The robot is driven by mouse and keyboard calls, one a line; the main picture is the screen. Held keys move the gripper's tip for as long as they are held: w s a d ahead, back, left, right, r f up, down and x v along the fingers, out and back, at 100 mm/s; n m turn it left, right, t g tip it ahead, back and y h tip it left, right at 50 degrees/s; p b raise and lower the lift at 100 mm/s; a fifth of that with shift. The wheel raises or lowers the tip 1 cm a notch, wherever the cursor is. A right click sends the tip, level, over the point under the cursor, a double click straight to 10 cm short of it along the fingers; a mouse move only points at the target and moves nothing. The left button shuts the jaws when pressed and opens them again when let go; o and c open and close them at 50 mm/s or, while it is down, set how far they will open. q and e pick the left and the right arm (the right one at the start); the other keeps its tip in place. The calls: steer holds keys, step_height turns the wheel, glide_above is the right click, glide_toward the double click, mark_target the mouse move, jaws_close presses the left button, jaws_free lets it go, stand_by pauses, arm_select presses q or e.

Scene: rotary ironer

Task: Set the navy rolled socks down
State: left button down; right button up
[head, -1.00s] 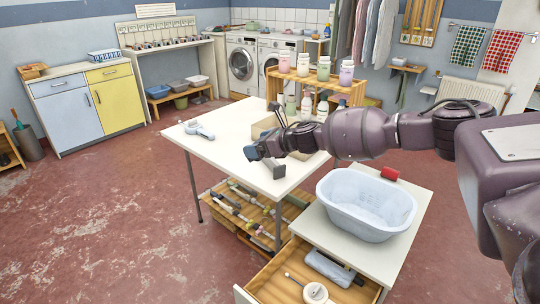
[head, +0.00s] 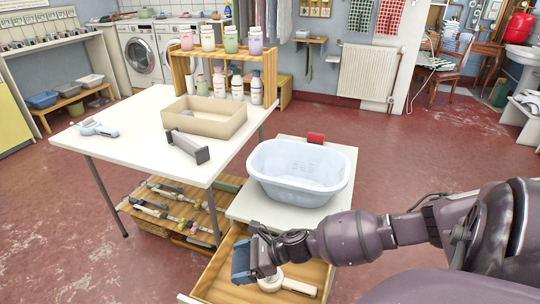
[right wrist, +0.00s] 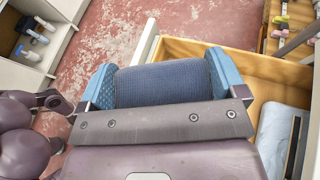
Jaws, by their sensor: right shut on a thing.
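The navy rolled socks (right wrist: 163,88) sit between the two blue fingers of my right gripper in the right wrist view. The gripper (right wrist: 162,78) is shut on them, one finger at each end of the roll. In the head view my right gripper (head: 242,263) is over the left part of an open wooden drawer (head: 212,284). The socks cannot be made out in that view. My left gripper is not in view.
A white round item with a handle (head: 307,289) lies in the drawer. A pale blue tub (head: 300,190) stands on the white top (head: 248,214) behind it, near a red object (head: 316,138). The white table (head: 130,140) holds a beige box (head: 203,128) and a grey object (head: 188,147).

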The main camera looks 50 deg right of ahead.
steer(key=shift+s+f, duration=0.3)
steer(key=shift+f, duration=0.15)
step_height(320, 180, down, 15)
steer(key=b, duration=0.5)
steer(key=shift+s+d+r, duration=0.1)
steer(key=shift+s+r, duration=0.05)
steer(key=shift+f+b, duration=0.4)
steer(key=shift+f, duration=0.5)
step_height(320, 180, down, 3)
steer(key=shift+r+b, duration=0.15)
steer(key=shift+b, duration=0.55)
steer(key=shift+f, duration=0.35)
steer(key=shift+r, duration=0.1)
steer(key=shift+f, duration=0.2)
steer(key=o, duration=0.6)
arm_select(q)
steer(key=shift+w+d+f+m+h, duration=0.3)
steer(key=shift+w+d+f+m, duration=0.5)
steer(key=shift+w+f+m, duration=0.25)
arm_select(e)
steer(key=shift+r, duration=0.1)
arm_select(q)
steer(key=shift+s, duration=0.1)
